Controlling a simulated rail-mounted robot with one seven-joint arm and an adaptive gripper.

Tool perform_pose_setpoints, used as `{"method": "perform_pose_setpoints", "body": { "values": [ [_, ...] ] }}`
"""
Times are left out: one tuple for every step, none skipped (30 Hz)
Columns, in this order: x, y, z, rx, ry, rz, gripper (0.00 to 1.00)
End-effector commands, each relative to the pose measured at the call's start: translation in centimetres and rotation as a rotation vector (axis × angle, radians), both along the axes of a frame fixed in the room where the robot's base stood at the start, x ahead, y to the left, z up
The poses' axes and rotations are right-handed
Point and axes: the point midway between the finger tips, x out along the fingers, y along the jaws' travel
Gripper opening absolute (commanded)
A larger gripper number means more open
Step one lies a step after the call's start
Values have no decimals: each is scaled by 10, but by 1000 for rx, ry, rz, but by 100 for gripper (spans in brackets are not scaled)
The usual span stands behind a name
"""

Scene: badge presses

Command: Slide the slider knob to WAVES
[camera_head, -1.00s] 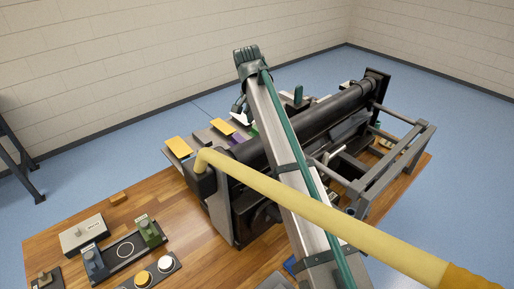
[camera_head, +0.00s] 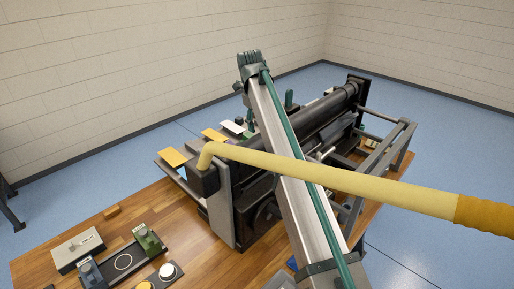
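A pale grey box (camera_head: 77,250) with a small knob and a label on top lies on the wooden table at the lower left. It may be the slider unit; its lettering is too small to read, so I cannot tell where the knob stands or make out WAVES. My silver arm with a green hose crosses the middle of the view. The dark end of the arm, with my gripper (camera_head: 240,88), is at the top centre, well apart from the box. Its fingers are small and mostly hidden, so their opening is unclear.
A large dark press (camera_head: 275,175) fills the middle of the table, with a long yellow bar (camera_head: 330,175) reaching right. A small orange block (camera_head: 111,211) lies behind.

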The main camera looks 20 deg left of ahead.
Motion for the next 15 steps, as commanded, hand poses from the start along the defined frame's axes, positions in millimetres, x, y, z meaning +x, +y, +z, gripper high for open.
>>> {"method": "perform_pose_setpoints", "body": {
  "values": [
    [0, -1, -3, 0, 1, -6, 59],
    [1, -1, -5, 0, 1, -7, 59],
    [1, -1, -9, 0, 1, -7, 59],
    [1, -2, -12, 0, 1, -6, 59],
    [2, -2, -16, 0, 1, -6, 59],
    [2, -3, -21, -1, 1, -5, 59],
    [3, -3, -26, -1, 1, -5, 59],
    [3, -3, -31, -1, 1, -5, 59],
    [4, -3, -38, -1, 1, -4, 59],
    [5, -4, -43, -1, 1, -4, 59],
    [6, -4, -49, -1, 3, -4, 59],
    [7, -5, -55, -1, 1, -4, 59],
    [8, -5, -60, -1, 2, -3, 59],
    [8, -5, -65, -1, 2, -3, 59],
    [9, -5, -72, -1, 2, -3, 59]
  ]
}}
